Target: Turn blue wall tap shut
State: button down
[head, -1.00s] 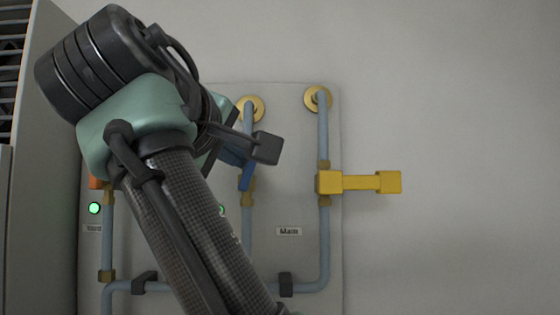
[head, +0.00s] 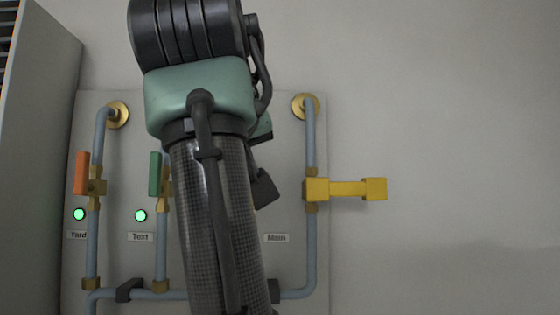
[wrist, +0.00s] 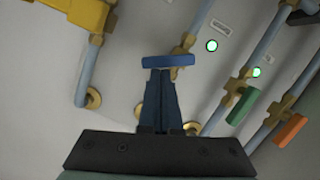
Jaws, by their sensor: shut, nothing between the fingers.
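The blue tap handle (wrist: 172,62) lies at the tips of my gripper (wrist: 160,73) in the wrist view. It sits at an angle across its light blue pipe, beside its brass valve (wrist: 182,72). My dark fingers are shut together with nothing between them. The tips overlap the handle's lower edge in the picture; I cannot tell whether they touch it. In the head view my arm hides the blue tap and the fingers. A round lamp (wrist: 211,45) beside the blue tap's pipe glows green.
The orange handle (head: 82,173) and green handle (head: 155,174) stand along their pipes to the left, above lit green lamps. The yellow handle (head: 345,188) sticks out rightward from the Main pipe. A grey cabinet (head: 40,150) stands at far left. The wall on the right is bare.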

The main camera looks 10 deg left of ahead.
jog(key=shift+w+d+f+m+g+y, duration=0.15)
jog(key=shift+d+f+m+y, duration=0.1)
jog(key=shift+m, duration=0.35)
jog(key=shift+w+d+f+m+g+y, duration=0.15)
jog(key=shift+d+m+y, duration=0.1)
jog(key=shift+m, duration=0.35)
jog(key=shift+s+d, duration=0.1)
dwell(0.4)
